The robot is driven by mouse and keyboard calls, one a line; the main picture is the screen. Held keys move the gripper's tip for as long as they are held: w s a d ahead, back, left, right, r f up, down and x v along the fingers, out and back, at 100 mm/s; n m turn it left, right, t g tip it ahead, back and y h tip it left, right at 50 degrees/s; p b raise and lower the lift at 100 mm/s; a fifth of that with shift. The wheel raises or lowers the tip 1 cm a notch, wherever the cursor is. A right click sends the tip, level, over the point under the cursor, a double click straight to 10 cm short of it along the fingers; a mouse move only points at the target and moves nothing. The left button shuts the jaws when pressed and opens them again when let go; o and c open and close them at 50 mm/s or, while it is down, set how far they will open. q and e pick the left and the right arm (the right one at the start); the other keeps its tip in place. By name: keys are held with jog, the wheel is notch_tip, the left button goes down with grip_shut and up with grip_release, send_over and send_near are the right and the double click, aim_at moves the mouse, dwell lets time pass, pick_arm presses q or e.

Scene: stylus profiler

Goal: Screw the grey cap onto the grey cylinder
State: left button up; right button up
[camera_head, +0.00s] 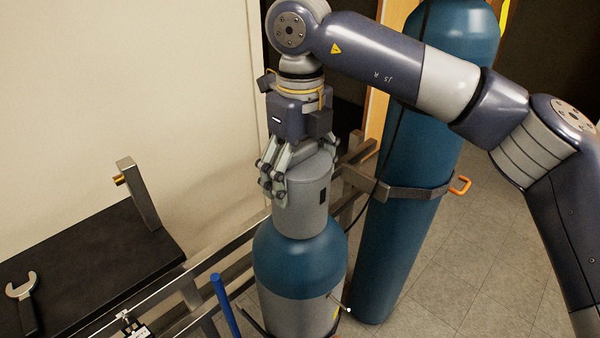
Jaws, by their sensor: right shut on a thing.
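The grey cylinder (287,306) stands upright at the lower middle, with a blue shoulder and a grey lower body. The grey cap (307,205) sits at its top, upright and in line with it; I cannot tell how far it is threaded. My right gripper (279,190) comes down from above and is shut on the cap at its upper left part. The far fingers are partly hidden behind the cap and the near ones.
A tall blue cylinder (412,185) stands right behind, strapped to a metal rack with an orange-handled clamp (460,185). A black bench (85,262) with a wrench (22,295) is at left. A blue rod (225,305) stands close left of the grey cylinder. Floor at right is clear.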

jog(key=m, duration=0.4)
jog(key=shift+r, duration=0.1)
jog(key=m, duration=0.4)
jog(key=shift+m, duration=0.4)
jog(key=m, duration=1.3)
jog(key=shift+w+r, duration=0.15)
jog(key=m, duration=0.5)
jog(key=shift+r+m, duration=0.1)
jog(key=shift+m, duration=0.3)
jog(key=o, duration=1.2)
jog(key=shift+w, duration=0.1)
jog(key=shift+o, duration=0.4)
jog(key=shift+s, duration=0.2)
jog(key=shift+f, duration=0.2)
